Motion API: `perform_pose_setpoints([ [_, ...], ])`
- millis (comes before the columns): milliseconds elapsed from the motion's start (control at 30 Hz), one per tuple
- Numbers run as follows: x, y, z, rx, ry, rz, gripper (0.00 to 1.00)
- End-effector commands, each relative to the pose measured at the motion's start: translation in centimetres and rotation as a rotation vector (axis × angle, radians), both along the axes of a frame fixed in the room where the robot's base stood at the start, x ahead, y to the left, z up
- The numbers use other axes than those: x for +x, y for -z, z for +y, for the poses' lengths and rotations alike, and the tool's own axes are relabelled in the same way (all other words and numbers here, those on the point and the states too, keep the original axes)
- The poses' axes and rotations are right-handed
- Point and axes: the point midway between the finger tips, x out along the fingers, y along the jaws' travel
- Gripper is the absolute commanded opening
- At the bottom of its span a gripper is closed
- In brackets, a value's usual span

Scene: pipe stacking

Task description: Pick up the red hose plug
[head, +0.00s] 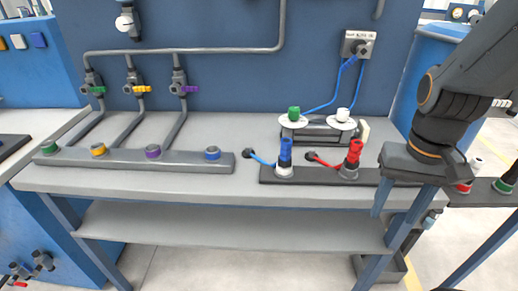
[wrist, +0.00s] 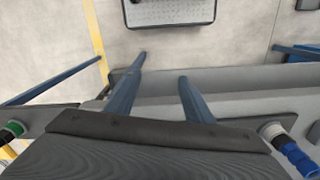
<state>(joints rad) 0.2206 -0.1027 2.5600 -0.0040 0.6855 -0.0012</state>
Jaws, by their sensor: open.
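The red plug does not show in the wrist view. The blue hose plug (head: 285,153) stands left of the red one, and shows at the wrist view's right edge (wrist: 298,158).
Behind the plugs is a dark block (head: 318,132) with green and white knobs. A grey rail (head: 130,160) with several coloured sockets lies on the left of the bench (head: 230,190). A second table with a green-topped fitting (head: 503,187) stands at the right.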

Motion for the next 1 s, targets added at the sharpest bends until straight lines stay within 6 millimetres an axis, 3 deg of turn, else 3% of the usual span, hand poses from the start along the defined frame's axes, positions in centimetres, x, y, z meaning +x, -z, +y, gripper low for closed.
perform_pose_setpoints([
  [333,0.0,-0.6,0.2,-0.001,-0.007,-0.005,0.48],
  [767,1.6,-7.7,2.6,-0.013,-0.062,-0.102,0.48],
  [1000,3.4,-12.5,4.9,0.0,0.045,-0.156,0.48],
])
